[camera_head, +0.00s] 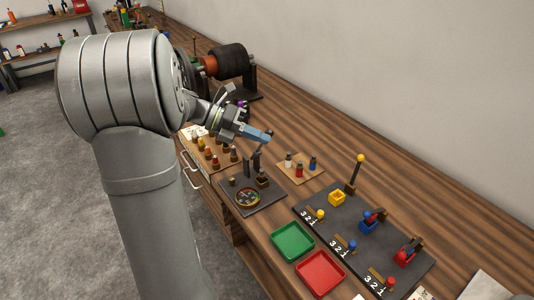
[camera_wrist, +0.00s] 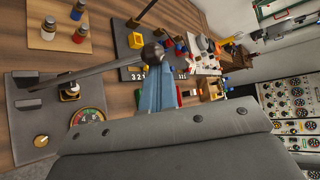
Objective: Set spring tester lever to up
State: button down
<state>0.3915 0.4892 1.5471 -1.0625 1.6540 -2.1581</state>
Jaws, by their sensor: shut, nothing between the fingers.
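The spring tester, as I take it, is the dark plate (camera_head: 228,198) with a round coloured dial (camera_head: 247,197). In the wrist view its plate (camera_wrist: 35,135) and dial (camera_wrist: 87,122) are at the left. A long grey lever (camera_wrist: 105,67) runs from the plate's upright bracket to a dark ball knob (camera_wrist: 152,53). My gripper (camera_head: 264,136) has blue fingers, shut and empty, above the tester. In the wrist view the fingertips (camera_wrist: 153,68) are right at the knob; whether they touch it I cannot tell. The lever's exact angle is unclear in the head view.
A dark panel (camera_head: 330,222) with yellow, blue and red levers and numbered scales lies to the right. Green (camera_head: 293,240) and red (camera_head: 320,272) trays sit in front. A wooden block (camera_head: 296,175) with small bottles stands behind the tester. A dark motor (camera_head: 228,62) stands farther back.

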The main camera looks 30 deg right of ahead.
jog(key=w+r, duration=0.2)
jog(key=w, duration=1.1)
jog(key=shift+r, duration=0.25)
jog(key=shift+w, duration=0.1)
jog(key=s+a+r, duration=0.1)
jog(key=s+a, duration=0.1)
jog(key=s, duration=0.2)
jog(key=w+a+f, duration=0.2)
jog(key=w+a, duration=0.4)
jog(key=w, duration=0.1)
jog(key=shift+w+a, duration=0.15)
jog(key=shift+a, duration=0.2)
jog(key=shift+d+f, duration=0.1)
